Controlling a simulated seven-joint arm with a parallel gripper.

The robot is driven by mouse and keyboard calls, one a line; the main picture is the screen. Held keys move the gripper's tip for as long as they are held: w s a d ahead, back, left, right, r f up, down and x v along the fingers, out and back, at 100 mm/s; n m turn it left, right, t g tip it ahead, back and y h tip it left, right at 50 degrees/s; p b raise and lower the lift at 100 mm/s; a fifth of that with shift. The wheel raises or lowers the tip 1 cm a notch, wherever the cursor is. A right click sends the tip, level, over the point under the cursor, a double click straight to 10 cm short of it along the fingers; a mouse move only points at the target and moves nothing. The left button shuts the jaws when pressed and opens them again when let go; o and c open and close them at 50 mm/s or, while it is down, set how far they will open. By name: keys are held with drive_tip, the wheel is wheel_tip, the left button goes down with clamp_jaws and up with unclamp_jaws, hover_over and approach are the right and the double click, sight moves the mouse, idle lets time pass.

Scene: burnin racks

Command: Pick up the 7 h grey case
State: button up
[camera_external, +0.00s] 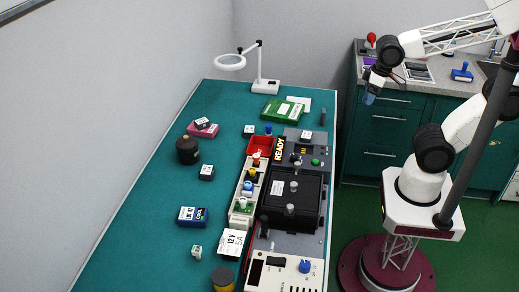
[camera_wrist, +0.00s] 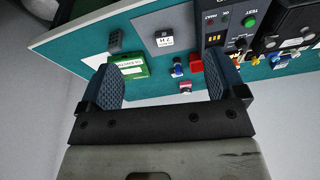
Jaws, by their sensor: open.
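A small grey case (camera_wrist: 164,38) with a white label, which seems to read 7 H, sits on a flat grey plate (camera_wrist: 150,22) in the wrist view. It appears to be the small white-topped case (camera_external: 306,135) near the far right of the bench in the external view, where its label is too small to read. My gripper (camera_external: 370,95) is raised off the right side of the bench, apart from the case. In the wrist view my gripper (camera_wrist: 162,85) is open, with nothing between its blue fingers.
A green box (camera_external: 283,110) and a dark grey block (camera_external: 323,117) stand near the plate. A magnifier lamp (camera_external: 265,87) stands at the far end. Other small labelled cases (camera_external: 206,172) lie left.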

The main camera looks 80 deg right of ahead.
drive_tip(key=w+f+m, duration=0.1)
drive_tip(key=m, duration=0.1)
drive_tip(key=m+t, duration=1)
drive_tip(key=m, duration=2)
approach(308, 135)
drive_tip(key=shift+a+r+h, duration=0.4)
drive_tip(key=shift+a+r, duration=0.3)
drive_tip(key=shift+a, duration=0.05)
drive_tip(key=f+m, duration=0.1)
drive_tip(key=m, duration=0.1)
drive_tip(key=f+m, duration=0.1)
drive_tip(key=m, duration=0.1)
drive_tip(key=shift+w+d+h, duration=0.2)
drive_tip(key=shift+d+h, duration=0.15)
drive_tip(key=shift+h, duration=0.05)
drive_tip(key=shift+x, duration=1.3)
drive_tip(key=shift+x, duration=2.6)
